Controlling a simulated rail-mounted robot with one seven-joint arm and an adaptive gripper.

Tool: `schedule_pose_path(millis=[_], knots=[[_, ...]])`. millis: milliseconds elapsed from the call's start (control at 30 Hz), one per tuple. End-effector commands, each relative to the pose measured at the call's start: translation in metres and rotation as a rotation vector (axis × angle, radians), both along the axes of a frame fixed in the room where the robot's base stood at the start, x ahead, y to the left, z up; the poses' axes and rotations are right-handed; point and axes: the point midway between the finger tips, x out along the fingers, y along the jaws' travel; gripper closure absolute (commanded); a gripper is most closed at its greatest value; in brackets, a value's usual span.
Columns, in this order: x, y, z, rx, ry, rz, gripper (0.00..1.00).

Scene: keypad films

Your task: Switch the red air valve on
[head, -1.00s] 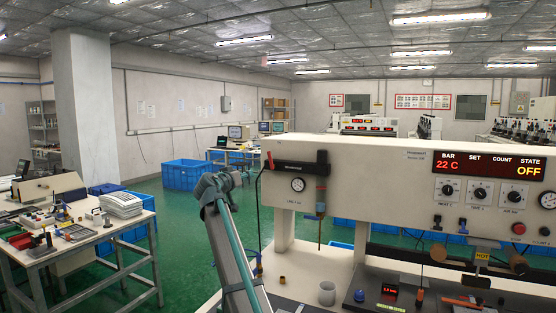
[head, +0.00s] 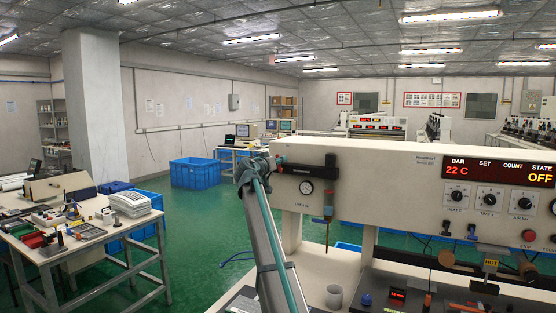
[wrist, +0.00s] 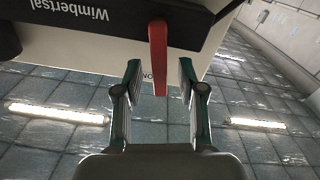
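The red air valve lever (wrist: 158,50) shows in the wrist view as a flat red handle across a black bar marked "Wimbertsal". My gripper (wrist: 160,78) is open, with one finger on each side of the lever's end. A gap shows between each finger and the lever. In the head view my gripper (head: 256,166) is at the left end of the machine's black valve bar (head: 310,170). There the lever is only a small red spot (head: 281,160), too small to read its angle. Small letters beside the lever are partly hidden.
The white machine panel (head: 400,190) carries a gauge (head: 306,187), knobs and a red display (head: 500,172) reading "STATE OFF". A grey cup (head: 334,296) stands on its bench. A cluttered side table (head: 85,247) is at left. Open green floor (head: 205,240) lies between them.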

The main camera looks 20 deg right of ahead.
Motion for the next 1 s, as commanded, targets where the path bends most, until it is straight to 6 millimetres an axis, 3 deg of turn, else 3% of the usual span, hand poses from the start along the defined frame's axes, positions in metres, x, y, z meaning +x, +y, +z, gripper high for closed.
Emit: schedule_pose_path(millis=[367,633,1000], knots=[[0.0040,-0.0050,-0.0005,0.000,0.000,0.001,0.60],[0.0038,-0.0049,-0.0003,0.000,0.000,0.001,1.00],[0.0030,-0.0063,-0.0040,0.026,-0.033,-0.001,1.00]])
